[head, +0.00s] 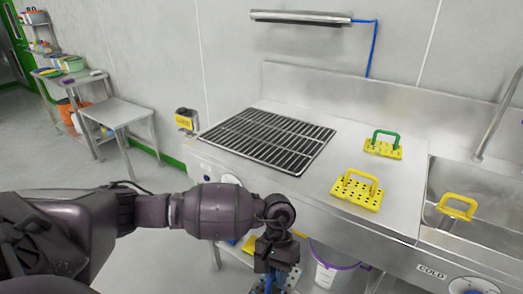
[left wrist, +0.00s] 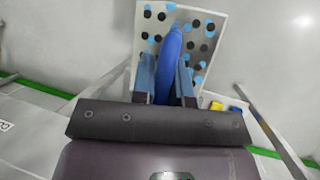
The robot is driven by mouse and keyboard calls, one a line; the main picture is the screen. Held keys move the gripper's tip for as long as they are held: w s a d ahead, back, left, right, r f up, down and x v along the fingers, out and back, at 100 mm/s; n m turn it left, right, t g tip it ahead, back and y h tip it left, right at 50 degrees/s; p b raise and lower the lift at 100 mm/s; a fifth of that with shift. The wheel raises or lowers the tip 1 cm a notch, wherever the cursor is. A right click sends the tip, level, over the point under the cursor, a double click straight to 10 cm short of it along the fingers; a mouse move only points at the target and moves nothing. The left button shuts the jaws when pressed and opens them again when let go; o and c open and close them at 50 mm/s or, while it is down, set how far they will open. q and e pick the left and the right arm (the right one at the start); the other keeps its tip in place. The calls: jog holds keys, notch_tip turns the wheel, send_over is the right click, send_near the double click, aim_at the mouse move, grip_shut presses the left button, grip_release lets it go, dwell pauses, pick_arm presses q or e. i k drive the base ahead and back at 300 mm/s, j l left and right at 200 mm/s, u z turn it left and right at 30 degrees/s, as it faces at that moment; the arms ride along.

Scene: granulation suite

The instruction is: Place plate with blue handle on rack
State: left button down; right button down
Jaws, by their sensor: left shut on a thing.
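The plate with the blue handle (left wrist: 200,37) is pale with dark and light-blue holes, seen in the left wrist view. My left gripper (left wrist: 168,78) is shut on its upright blue handle (left wrist: 171,46). In the head view this gripper (head: 274,270) hangs low in front of the counter, below the counter top; only bits of blue show there, at the bottom edge. The black slatted rack (head: 266,140) lies on the left part of the steel counter, above and beyond the gripper, with nothing on it. My right gripper is not in view.
On the counter (head: 330,215), right of the rack, stand a yellow plate with a green handle (head: 383,149) and one with a yellow handle (head: 357,191). A yellow handle (head: 456,208) shows in the sink (head: 490,205). A white bucket (head: 333,275) is below the counter.

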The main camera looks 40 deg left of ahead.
aim_at(257, 129)
jog(key=j, duration=1.45)
jog(key=i+z, duration=0.05)
jog(key=i, duration=0.05)
